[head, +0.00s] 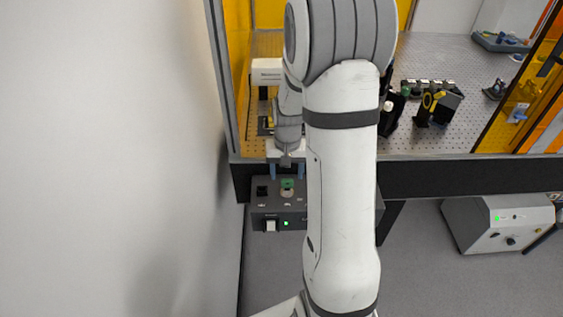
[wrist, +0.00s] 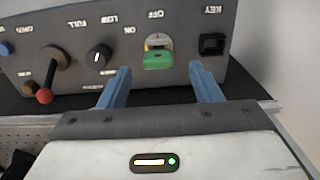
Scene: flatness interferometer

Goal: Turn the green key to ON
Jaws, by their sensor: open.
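The green key (wrist: 158,60) sits in a round switch on the grey control panel (wrist: 188,78), with upside-down OFF and ON labels beside it in the wrist view. I cannot tell for sure which label it points to. In the head view the key (head: 287,183) shows on top of the dark control box (head: 262,212), just in front of my gripper (head: 287,170). In the wrist view my gripper (wrist: 160,70) is open, its two blue fingers on either side of the key, with visible gaps. No contact shows.
A black square socket (wrist: 213,44) marked KEY is beside the switch. A black knob (wrist: 99,57) and a red-tipped lever (wrist: 56,68) are on the other side. The perforated bench (head: 440,140) stands behind the box; a wall (head: 120,160) closes the left.

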